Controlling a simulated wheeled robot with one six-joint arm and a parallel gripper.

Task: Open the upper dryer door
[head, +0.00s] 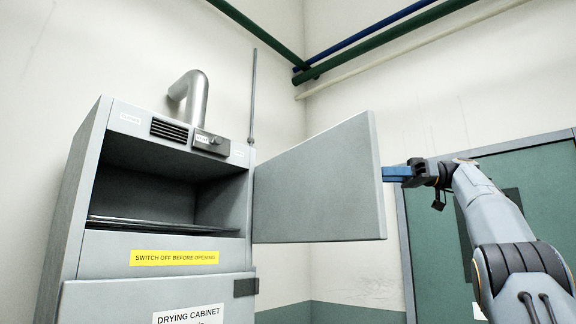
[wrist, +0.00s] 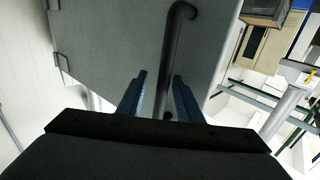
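The upper dryer door (head: 325,185) is a grey panel, swung wide open to the right of the drying cabinet (head: 165,255). The upper compartment (head: 150,175) is exposed and looks empty, with a shelf low inside. My gripper (head: 390,174) is at the door's outer right edge, its handle side hidden in the head view. In the wrist view the door face (wrist: 110,40) fills the upper middle. Its dark bar handle (wrist: 171,60) lies between my two blue fingers (wrist: 160,78). The fingers are apart, with a gap beside the handle on the left.
A lower door (head: 110,300) of the cabinet is closed. A metal duct (head: 191,95) rises from the cabinet top to the wall. A green room door (head: 440,240) stands behind my arm. Pipes (head: 400,30) run along the upper wall.

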